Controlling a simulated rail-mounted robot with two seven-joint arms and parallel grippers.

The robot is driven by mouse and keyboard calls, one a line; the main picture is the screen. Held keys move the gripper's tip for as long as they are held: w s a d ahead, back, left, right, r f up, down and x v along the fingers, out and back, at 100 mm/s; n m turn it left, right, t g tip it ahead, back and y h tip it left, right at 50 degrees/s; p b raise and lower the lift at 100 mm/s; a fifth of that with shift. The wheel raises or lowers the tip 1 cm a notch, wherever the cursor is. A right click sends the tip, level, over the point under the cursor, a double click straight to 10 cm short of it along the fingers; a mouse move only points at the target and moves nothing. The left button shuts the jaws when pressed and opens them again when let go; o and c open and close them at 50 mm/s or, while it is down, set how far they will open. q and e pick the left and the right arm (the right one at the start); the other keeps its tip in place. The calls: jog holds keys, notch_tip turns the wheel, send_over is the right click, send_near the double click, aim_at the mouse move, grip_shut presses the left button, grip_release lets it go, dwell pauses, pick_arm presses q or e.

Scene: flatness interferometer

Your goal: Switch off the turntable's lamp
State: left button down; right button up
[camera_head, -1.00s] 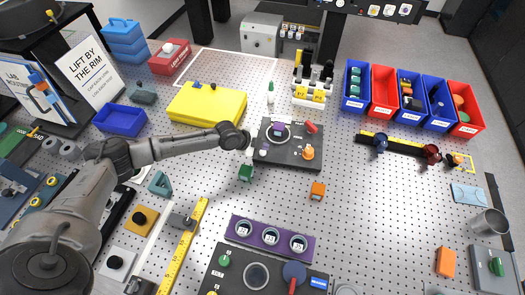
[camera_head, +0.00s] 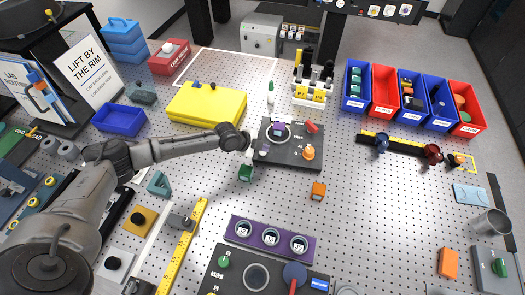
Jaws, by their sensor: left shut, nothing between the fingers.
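The turntable (camera_head: 300,158) looks to be the dark grey box at mid-table, with a ringed disc (camera_head: 279,132), a red lever (camera_head: 311,127) and an orange knob (camera_head: 308,152) on top. A small purple-grey piece shows near its left edge. I cannot tell which part is the lamp's switch or whether the lamp is lit. My left gripper (camera_head: 249,150) is shut and empty at the left edge of this box; its tips are small and partly hidden by the wrist, so contact cannot be told. My right gripper is not in view.
A yellow case (camera_head: 206,103) stands behind the left arm. A purple tray (camera_head: 269,238) with three round wells lies in front.

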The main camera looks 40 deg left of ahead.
aim_at(263, 153)
pick_arm(q)
jog(key=shift+f+b, duration=0.35)
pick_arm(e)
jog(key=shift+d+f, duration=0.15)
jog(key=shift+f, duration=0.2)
pick_arm(q)
jog(key=shift+r+p, duration=0.6)
jog(key=shift+r, duration=0.25)
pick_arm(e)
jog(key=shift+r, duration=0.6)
pick_arm(q)
notch_tip(263, 153, up, 6)
jog(key=p, duration=0.4)
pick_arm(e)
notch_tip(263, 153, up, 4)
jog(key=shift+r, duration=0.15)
